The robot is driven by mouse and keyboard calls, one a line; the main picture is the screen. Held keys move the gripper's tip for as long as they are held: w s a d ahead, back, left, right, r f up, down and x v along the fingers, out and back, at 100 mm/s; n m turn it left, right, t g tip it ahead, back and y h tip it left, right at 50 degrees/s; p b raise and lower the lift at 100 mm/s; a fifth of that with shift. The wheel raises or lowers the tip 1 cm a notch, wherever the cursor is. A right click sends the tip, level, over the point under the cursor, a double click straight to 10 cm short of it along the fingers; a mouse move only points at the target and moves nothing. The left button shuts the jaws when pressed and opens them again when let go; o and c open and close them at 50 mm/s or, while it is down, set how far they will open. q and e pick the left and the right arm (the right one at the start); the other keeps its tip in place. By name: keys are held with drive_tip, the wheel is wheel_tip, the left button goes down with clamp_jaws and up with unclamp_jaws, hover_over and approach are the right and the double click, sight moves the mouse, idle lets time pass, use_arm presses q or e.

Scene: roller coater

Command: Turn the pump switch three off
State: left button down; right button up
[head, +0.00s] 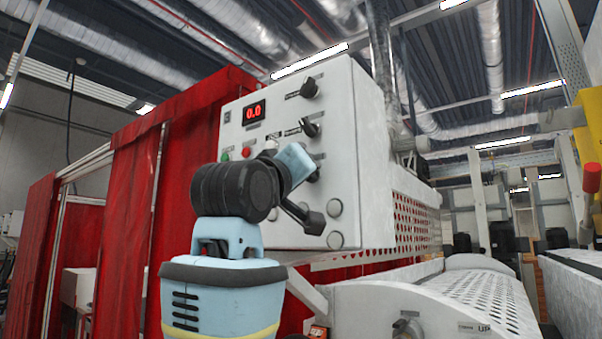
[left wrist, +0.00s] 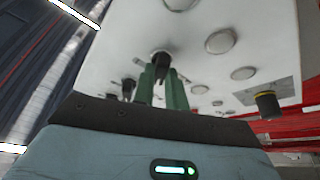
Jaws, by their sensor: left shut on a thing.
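The white control panel (head: 350,130) carries a column of black rotary knobs: a top knob (head: 310,88), a second knob (head: 311,128) and a third, lowest knob (left wrist: 160,60). Their labels are too small to read. My left gripper (head: 312,171) reaches up to the panel at the third knob and mostly hides it in the head view. In the left wrist view its green fingers (left wrist: 160,82) stand one on each side of this knob, shut on it. Two other knobs show just beyond the fingers. My right gripper is in neither view.
A red display (head: 254,112) reads 0.0, with a green button (head: 225,155) and a red button (head: 247,152) below. Round discs (head: 334,207) sit near the lower corner. A yellow-ringed black knob (left wrist: 267,105) stands out from the panel. Red curtains (head: 130,210) hang at left.

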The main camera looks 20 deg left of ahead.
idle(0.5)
use_arm(q)
drive_tip(key=c, duration=1.4)
unclamp_jaws()
drive_tip(key=shift+c, duration=0.2)
drive_tip(key=v, duration=0.8)
drive_tip(key=shift+w, duration=0.1)
